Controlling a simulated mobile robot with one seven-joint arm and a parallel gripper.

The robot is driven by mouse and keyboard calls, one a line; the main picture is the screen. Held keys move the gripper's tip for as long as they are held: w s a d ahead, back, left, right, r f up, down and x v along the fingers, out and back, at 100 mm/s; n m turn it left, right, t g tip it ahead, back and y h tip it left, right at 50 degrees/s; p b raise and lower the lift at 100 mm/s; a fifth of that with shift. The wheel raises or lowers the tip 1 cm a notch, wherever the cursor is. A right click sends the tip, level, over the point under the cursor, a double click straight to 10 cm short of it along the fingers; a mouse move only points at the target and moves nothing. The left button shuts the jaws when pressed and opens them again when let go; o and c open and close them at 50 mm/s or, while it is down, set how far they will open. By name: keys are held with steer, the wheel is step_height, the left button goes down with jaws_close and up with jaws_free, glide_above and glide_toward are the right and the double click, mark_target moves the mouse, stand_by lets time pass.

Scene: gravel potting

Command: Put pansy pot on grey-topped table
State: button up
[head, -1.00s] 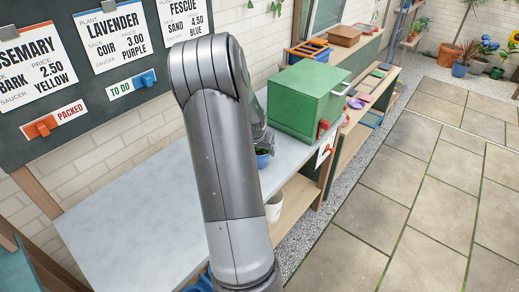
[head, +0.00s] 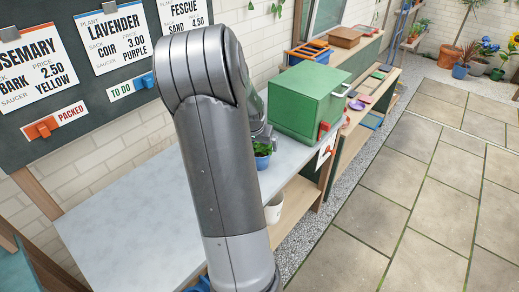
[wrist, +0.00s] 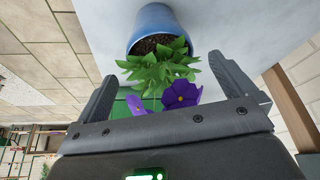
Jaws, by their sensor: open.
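The pansy pot is a blue pot (head: 262,161) with green leaves, on the pale grey-topped table (head: 120,222) near its front right edge. In the wrist view the blue pot (wrist: 157,25) appears upside down, with dark soil, leaves and purple flowers (wrist: 181,95), its base against the grey surface. My gripper (wrist: 160,68) is open. Its fingers lie on either side of the foliage, apart from the pot's wall. In the head view my arm hides most of the gripper and part of the table.
A green box (head: 308,100) with a handle stands right of the pot. A white pot (head: 273,208) sits on the lower shelf. A dark board (head: 60,80) with plant cards hangs behind the table. The left tabletop is clear; paving lies to the right.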

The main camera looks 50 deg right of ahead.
steer(key=w+v, duration=0.1)
steer(key=v, duration=0.5)
steer(key=shift+s+a+r, duration=0.2)
steer(key=shift+s+r, duration=0.1)
steer(key=shift+s, duration=0.2)
steer(key=a+r+n+t+y, duration=0.1)
steer(key=a+r+n+y, duration=0.3)
steer(key=a, duration=0.8)
steer(key=a+r+n+t+h, duration=0.15)
steer(key=a+r, duration=0.45)
steer(key=a, duration=0.6)
steer(key=s+a+r+n+y, duration=0.1)
steer(key=s+a+n, duration=0.3)
steer(key=a, duration=0.4)
steer(key=s+a+r+n+t, duration=0.1)
steer(key=s+a+r+n, duration=0.1)
steer(key=s+a+n, duration=0.2)
steer(key=s+a, duration=0.3)
steer(key=a, duration=0.2)
steer(key=shift+a+y, duration=0.3)
steer(key=shift+y, duration=0.05)
